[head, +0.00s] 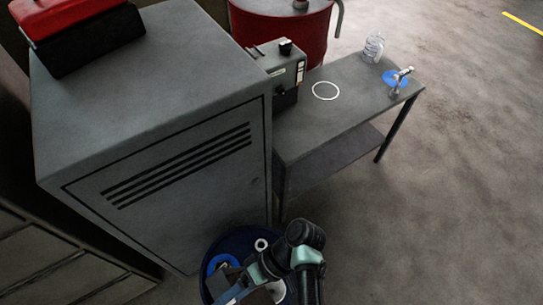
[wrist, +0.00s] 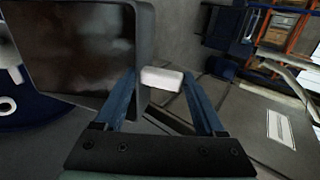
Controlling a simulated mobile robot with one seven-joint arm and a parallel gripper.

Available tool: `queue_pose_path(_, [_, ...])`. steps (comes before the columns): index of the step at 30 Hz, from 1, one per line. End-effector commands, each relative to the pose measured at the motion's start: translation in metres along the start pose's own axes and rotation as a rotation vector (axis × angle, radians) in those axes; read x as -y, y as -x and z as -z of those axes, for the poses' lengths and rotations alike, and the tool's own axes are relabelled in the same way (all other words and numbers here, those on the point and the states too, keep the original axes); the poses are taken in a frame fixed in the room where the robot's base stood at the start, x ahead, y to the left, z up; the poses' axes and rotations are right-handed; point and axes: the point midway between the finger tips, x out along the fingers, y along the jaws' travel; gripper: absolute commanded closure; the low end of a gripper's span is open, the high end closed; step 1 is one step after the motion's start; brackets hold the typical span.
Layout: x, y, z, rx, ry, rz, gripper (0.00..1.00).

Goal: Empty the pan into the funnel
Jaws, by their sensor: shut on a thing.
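The pan (wrist: 75,45), a dark rectangular tray with a grey rim and a glossy dark brown inside, fills the upper left of the wrist view. My gripper (wrist: 160,80) has a pale block (wrist: 162,78) between its blue fingertips, close against the pan's right edge; it looks like the pan's grip. In the head view my gripper (head: 232,292) is low in the picture, over a dark blue round top (head: 240,236). The pan is mostly hidden by my arm there. I cannot make out the funnel for certain; a bright blue ring (head: 213,262) lies on the round top.
A grey cabinet (head: 150,130) stands close on the left with a red toolbox (head: 70,20) on it. A grey table (head: 340,120) carries a clear jar (head: 374,48), a blue disc (head: 390,78) and a white ring (head: 325,91). A red drum (head: 285,30) stands behind. Floor at right is clear.

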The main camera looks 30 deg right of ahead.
Motion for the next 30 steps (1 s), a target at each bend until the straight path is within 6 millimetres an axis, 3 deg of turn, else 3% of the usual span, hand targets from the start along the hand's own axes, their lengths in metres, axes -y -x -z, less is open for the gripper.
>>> queue_pose_path(15, [-0.007,0.023,0.001,-0.002,-0.003,0.093,1.0])
queue_pose_path(30, [-0.008,0.024,0.0,0.0,0.001,0.101,1.0])
